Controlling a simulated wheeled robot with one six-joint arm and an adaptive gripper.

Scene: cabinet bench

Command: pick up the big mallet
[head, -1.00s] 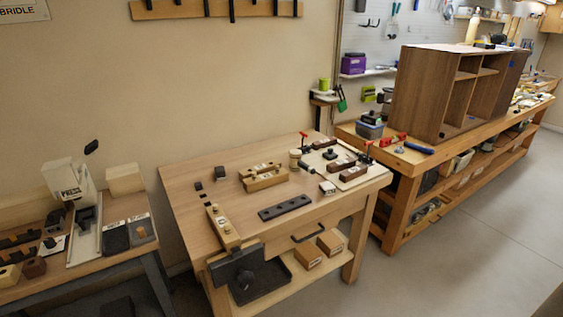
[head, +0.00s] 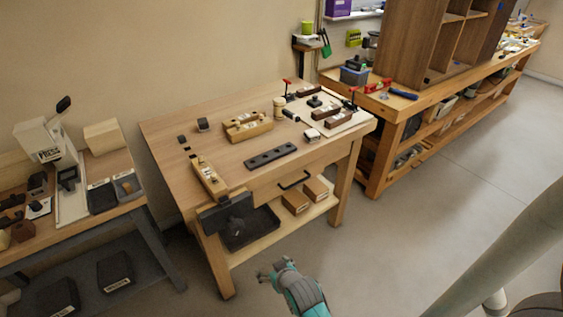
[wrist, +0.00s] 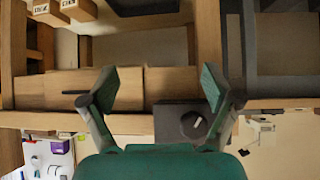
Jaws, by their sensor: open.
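A mallet with a pale round wooden head (head: 279,103) and a dark handle (head: 291,115) is on the wooden workbench (head: 215,131), towards its back right; I cannot tell its size for sure, and no second mallet is clear. My gripper (head: 268,274) is low in front of the bench, above the floor, well apart from the mallet. In the wrist view my gripper (wrist: 158,86) has its two fingers spread with nothing between them. The mallet is not seen in the wrist view.
A dark vise (head: 228,211) sticks out at the bench's front left corner. A black bar with holes (head: 270,155) and wooden blocks (head: 247,127) lie on the top. Two boxes (head: 295,202) sit on the lower shelf. Floor in front is clear.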

